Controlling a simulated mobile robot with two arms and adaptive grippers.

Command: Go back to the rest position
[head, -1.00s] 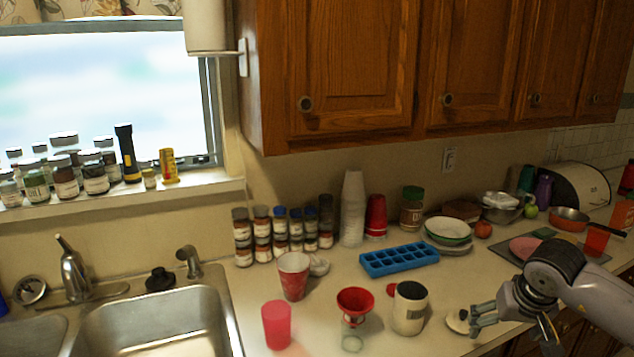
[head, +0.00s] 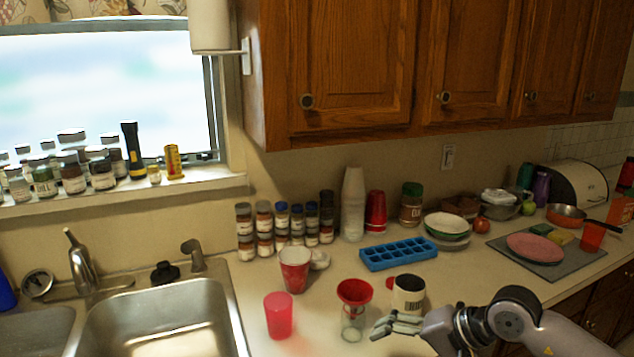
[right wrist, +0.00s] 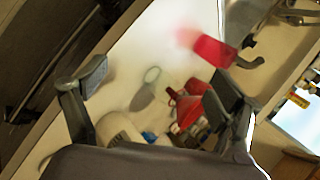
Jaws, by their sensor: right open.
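My right gripper (head: 392,325) is in front of the white canister (head: 409,294) in the head view. It stands to the right of the glass jar with the red funnel (head: 354,291). In the right wrist view its two dark fingers (right wrist: 158,96) are spread apart with nothing gripped between them. Beyond the fingers show the pink cup (right wrist: 213,51), the red funnel (right wrist: 190,110) and the pale canister (right wrist: 118,130). My left gripper is in neither view.
The pink cup (head: 279,315) stands near the sink (head: 160,320). A red patterned cup (head: 294,270) and a blue ice tray (head: 398,253) are farther back. At right, a pink plate (head: 534,247) lies on a grey mat (head: 572,266). Wooden cabinets (head: 350,60) hang above.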

